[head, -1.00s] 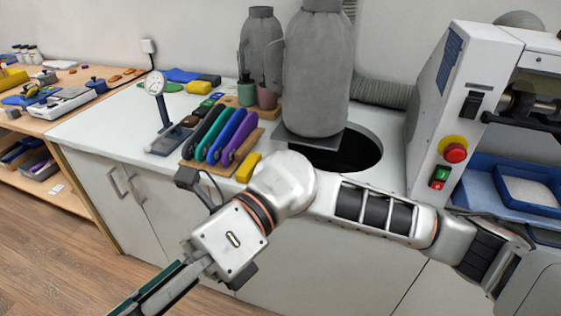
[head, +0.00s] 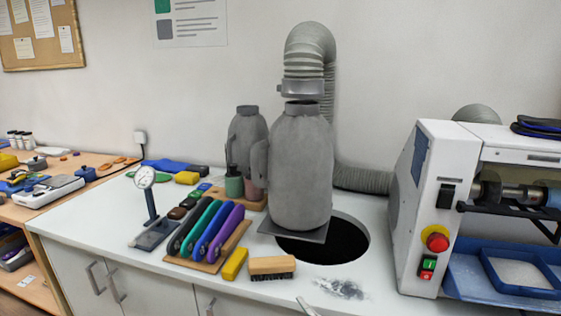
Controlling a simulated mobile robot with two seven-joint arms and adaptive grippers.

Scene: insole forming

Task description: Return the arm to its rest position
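Neither of my grippers is in view in the head view. A small pale, narrow piece (head: 308,306) shows at the bottom edge below the brush; I cannot tell what it is. The white worktop (head: 100,235) is otherwise clear of my arms.
A wooden brush (head: 272,266), a yellow block (head: 235,264) and coloured-handled tools (head: 211,232) lie on the worktop. A dial gauge (head: 147,200) stands left. A grey vessel (head: 301,165) stands by a round dark opening (head: 335,242). A white machine (head: 432,205) is at the right. Grey dust (head: 342,288) lies in front.

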